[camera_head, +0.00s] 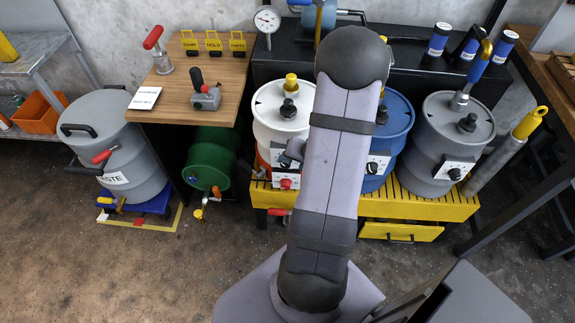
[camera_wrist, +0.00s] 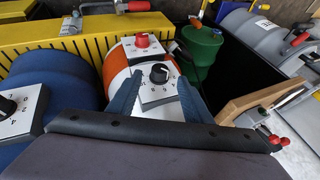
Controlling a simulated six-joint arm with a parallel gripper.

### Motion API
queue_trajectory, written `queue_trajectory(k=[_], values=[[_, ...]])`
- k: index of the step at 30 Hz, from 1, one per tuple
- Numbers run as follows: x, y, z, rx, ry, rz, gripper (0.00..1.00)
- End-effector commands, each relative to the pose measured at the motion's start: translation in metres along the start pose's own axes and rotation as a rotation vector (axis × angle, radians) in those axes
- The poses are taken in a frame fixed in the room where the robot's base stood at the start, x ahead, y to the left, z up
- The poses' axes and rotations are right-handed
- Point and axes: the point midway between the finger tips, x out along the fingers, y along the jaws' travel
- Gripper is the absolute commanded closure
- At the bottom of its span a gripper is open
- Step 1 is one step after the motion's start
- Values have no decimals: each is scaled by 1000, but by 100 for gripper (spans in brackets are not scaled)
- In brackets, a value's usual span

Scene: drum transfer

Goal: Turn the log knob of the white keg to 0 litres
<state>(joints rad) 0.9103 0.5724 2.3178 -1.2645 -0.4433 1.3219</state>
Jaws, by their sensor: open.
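The white keg (camera_head: 275,112), with an orange lower band, stands on the yellow bench and is partly hidden by my arm in the head view. In the wrist view its side (camera_wrist: 118,58) shows a white dial plate (camera_wrist: 150,92) with a black knob (camera_wrist: 159,73). A second plate with a red knob (camera_wrist: 142,40) sits beyond it. The black knob's pale pointer mark is too small to read against the scale. My gripper (camera_wrist: 160,77) is open, with its blue fingers on either side of the black dial and nothing held. I cannot tell whether they touch the knob.
The blue keg (camera_head: 394,122) stands close beside the white keg, and a grey keg (camera_head: 449,130) is further right. A green drum (camera_head: 210,160) lies to the left below the wooden table (camera_head: 208,72). The yellow bench (camera_head: 440,207) runs beneath the kegs.

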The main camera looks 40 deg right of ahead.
Motion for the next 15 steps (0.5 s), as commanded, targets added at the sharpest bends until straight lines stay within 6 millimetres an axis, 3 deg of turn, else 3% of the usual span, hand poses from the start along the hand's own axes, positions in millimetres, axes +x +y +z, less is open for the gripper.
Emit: queue_trajectory(k=[6, 15], values=[[33, 1, 2, -3, -2, -1, 55], [56, 0, 1, -1, -1, -1, 55]])
